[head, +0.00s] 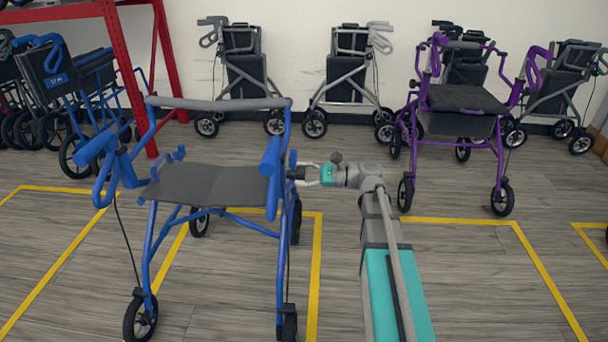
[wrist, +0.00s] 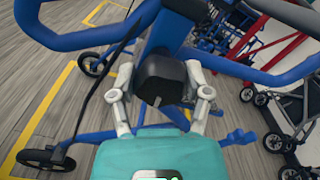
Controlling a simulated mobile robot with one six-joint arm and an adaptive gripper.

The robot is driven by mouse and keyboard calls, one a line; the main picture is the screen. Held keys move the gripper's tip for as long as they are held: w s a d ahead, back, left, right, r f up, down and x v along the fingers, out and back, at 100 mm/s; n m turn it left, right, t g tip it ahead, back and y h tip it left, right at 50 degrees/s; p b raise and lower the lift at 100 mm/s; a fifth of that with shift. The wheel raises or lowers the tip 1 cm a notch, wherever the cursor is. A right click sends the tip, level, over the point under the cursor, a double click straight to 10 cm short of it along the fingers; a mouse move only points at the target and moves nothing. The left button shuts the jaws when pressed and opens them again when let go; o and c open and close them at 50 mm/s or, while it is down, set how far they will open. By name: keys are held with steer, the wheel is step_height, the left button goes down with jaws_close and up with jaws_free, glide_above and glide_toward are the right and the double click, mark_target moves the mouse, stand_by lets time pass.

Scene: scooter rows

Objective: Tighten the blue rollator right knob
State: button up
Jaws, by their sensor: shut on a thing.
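The blue rollator (head: 205,185) stands on the left side of the head view, with a grey seat and blue handles. Its right knob (wrist: 161,78) is a black block on the blue frame, in the middle of the wrist view. My gripper (wrist: 158,84) has one finger on each side of the knob and is shut on it. In the head view my gripper (head: 308,174) reaches the rollator's right side from the right. There the knob is small and partly hidden by the fingers.
A purple rollator (head: 465,100) stands at the right. Folded grey rollators (head: 345,75) line the back wall. More blue rollators (head: 60,85) stand at a red rack (head: 125,80) at the left. Yellow lines (head: 316,270) mark bays on the floor. Floor between the blue and purple rollators is clear besides my arm.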

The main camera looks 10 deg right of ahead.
steer(key=shift+s+f+m, duration=0.1)
steer(key=shift+s+m, duration=0.1)
steer(key=shift+m, duration=0.6)
steer(key=o, duration=0.9)
steer(key=shift+o, duration=1.3)
steer(key=shift+w, duration=0.15)
steer(key=shift+d, duration=0.2)
steer(key=v, duration=1.1)
steer(key=shift+d, duration=0.25)
